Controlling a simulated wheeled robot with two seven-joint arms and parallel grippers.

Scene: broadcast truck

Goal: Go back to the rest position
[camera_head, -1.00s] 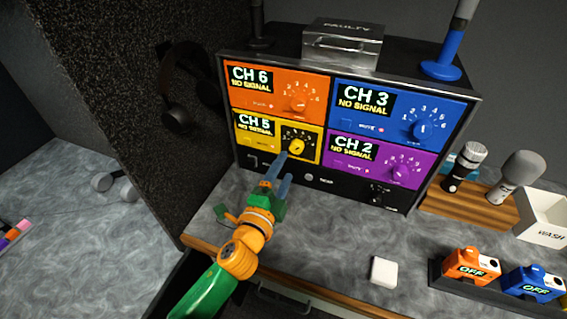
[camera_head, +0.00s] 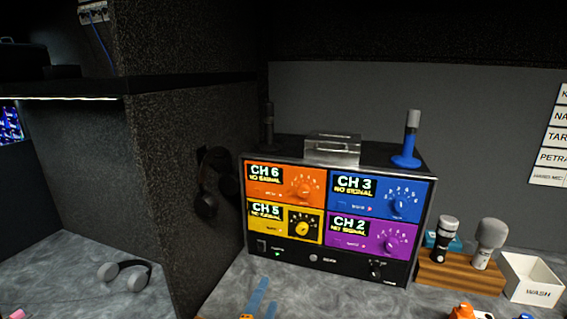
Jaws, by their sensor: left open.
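My left gripper (camera_head: 260,300) shows at the bottom edge of the head view. Its two blue fingers stand apart with nothing between them, over the grey counter in front of the receiver rack. Most of my left arm is below the picture. The receiver rack (camera_head: 327,270) stands upright on the counter with four coloured channel panels: orange CH 6 (camera_head: 265,189), blue CH 3 (camera_head: 350,205), yellow CH 5 (camera_head: 262,228) and purple CH 2 (camera_head: 348,243). All read NO SIGNAL. The gripper is apart from the rack.
A clear box (camera_head: 332,149) and a blue antenna (camera_head: 407,150) stand on the rack. Two microphones stand in a wooden holder (camera_head: 455,274) beside a white WASH bin (camera_head: 530,283). Headphones (camera_head: 128,272) lie left of the dark partition (camera_head: 185,130).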

